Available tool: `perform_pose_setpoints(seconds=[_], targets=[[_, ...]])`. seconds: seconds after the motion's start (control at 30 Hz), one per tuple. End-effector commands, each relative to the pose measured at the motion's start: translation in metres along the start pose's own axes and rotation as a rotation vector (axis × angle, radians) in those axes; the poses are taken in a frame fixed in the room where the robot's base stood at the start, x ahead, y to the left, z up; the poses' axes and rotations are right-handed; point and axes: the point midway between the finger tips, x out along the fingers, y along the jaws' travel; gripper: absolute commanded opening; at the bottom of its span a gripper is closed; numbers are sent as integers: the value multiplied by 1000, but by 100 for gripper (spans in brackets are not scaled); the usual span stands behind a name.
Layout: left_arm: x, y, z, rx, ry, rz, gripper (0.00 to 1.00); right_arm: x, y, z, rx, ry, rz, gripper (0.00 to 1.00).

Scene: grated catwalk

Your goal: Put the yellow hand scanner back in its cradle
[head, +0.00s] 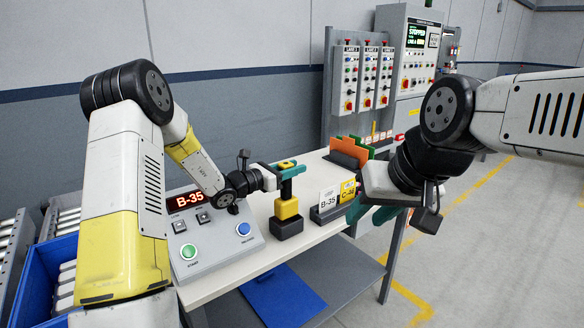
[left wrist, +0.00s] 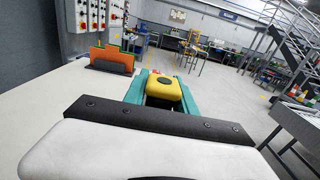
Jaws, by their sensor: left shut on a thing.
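The yellow hand scanner (head: 287,209) stands upright near the table's front right edge, with a yellow top, a dark middle and a yellow lower part. My left gripper (head: 287,172) is shut on its upper part, with teal fingers at its sides. In the left wrist view the scanner's yellow top (left wrist: 164,88) shows between the fingers. A black block, seemingly the cradle (head: 286,228), is directly under the scanner; whether the scanner is fully seated in it I cannot tell. My right gripper (head: 375,213) is empty, its teal fingers apart, beside the table's right end.
A control box (head: 215,245) with a B-35 display and buttons stands left of the scanner. Label cards (head: 329,200) in a dark holder stand to its right. Orange and green panels (head: 349,150) stand behind. A blue bin (head: 55,270) is at left. Some table behind the scanner is bare.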

Motion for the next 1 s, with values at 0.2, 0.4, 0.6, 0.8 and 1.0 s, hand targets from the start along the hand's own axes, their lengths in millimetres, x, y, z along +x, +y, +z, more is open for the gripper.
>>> perform_pose_setpoints(seconds=[0.2, 0.4, 0.6, 0.8, 1.0], targets=[[0, 0, -9, 0, -1, 0, 0, 0, 0, 0, 0, 0, 0, 36], [0, 0, -17, -1, -1, 0, 0, 0, 0, 0, 0, 0, 0, 36], [0, 0, -25, 0, -1, 1, 0, 0, 0, 0, 0, 0, 0, 36], [0, 0, -33, -1, 0, 1, 0, 0, 0, 0, 0, 0, 0, 36], [0, 0, -41, 0, -1, 0, 0, 0, 0, 0, 0, 0, 0, 36]])
